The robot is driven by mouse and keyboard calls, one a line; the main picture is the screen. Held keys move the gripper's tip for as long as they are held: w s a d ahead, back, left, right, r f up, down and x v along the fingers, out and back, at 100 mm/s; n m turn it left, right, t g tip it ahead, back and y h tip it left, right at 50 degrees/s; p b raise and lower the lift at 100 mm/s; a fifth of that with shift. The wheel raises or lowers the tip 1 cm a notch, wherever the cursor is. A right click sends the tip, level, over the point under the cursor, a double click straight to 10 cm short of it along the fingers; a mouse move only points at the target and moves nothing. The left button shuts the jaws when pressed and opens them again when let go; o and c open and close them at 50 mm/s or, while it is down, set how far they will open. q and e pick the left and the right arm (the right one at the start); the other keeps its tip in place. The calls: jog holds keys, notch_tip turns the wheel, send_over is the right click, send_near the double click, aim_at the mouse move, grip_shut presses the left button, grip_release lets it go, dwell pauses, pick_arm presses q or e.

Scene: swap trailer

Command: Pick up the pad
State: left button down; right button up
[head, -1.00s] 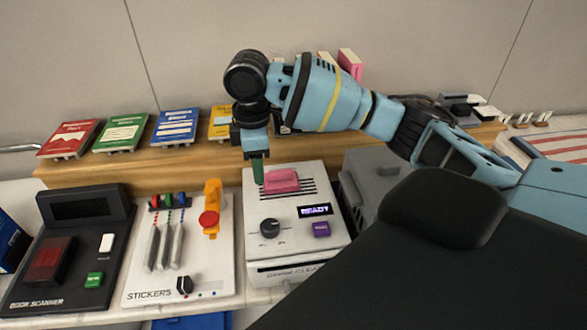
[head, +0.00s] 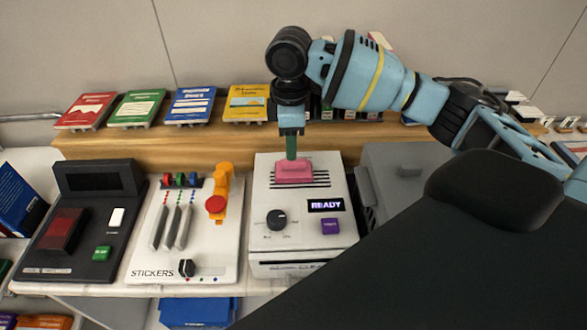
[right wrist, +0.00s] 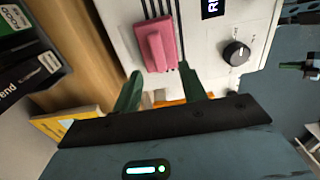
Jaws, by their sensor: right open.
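The pink pad (head: 295,171) lies on top of the white machine (head: 265,201) with the READY display. My right gripper (head: 291,157) points down at the pad's back edge in the head view. In the right wrist view the pad (right wrist: 156,47) lies just beyond the two green fingertips (right wrist: 160,78), which are spread apart with nothing between them. I cannot tell whether a finger touches the pad. My left gripper is not in view.
The white machine has a dark knob (head: 277,219) and a purple button (head: 330,227) in front of the pad. The sticker panel (head: 150,262) and black scanner (head: 122,218) stand to its left. Books line a wooden ledge (head: 150,144) behind.

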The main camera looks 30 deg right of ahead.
aim_at(294, 167)
jog(key=shift+s+d+f, duration=0.1)
jog(key=shift+d+f, duration=0.1)
jog(key=shift+f, duration=1.1)
jog(key=shift+d+f, duration=0.15)
jog(key=shift+f, duration=1.15)
grip_shut()
